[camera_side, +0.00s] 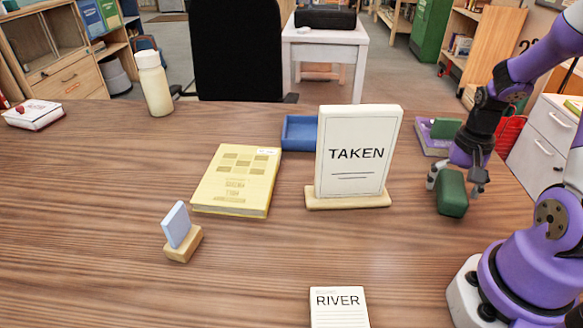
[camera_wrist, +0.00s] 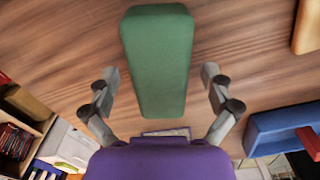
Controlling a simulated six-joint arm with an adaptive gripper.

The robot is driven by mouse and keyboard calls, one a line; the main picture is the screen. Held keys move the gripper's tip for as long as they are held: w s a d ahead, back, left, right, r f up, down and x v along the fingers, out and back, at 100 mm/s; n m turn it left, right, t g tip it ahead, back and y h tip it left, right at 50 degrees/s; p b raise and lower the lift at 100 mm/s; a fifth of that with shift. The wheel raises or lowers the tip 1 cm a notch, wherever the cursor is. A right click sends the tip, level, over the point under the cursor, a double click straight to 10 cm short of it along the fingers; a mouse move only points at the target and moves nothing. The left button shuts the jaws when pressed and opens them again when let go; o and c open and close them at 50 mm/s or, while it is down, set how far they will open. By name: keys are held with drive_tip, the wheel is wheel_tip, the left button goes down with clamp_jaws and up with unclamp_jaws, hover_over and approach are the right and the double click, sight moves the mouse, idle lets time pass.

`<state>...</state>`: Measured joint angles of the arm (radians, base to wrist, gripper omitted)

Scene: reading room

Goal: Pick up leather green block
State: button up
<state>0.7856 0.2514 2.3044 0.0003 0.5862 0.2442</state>
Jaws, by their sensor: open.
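The leather green block (camera_side: 452,193) is a dark green, rounded-edged block on the wooden table at the right in the side view, below my gripper. In the wrist view the green block (camera_wrist: 158,58) lies lengthwise at the top middle, its near end reaching between the fingers. My gripper (camera_side: 457,183) is open, with its fingers apart on either side of the block. In the wrist view my gripper (camera_wrist: 160,82) shows a gap between each finger and the block. I cannot tell the exact height of the fingertips above the table.
A white "TAKEN" sign (camera_side: 356,153) on a wooden base stands left of the block. A blue tray (camera_side: 299,133) and a yellow book (camera_side: 237,180) lie further left. A purple book (camera_side: 433,140) with a green item (camera_side: 445,128) lies behind my gripper. A "RIVER" card (camera_side: 339,308) is at the front.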

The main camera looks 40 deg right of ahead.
drive_tip(key=c, duration=1.5)
drive_tip(key=shift+r, duration=0.1)
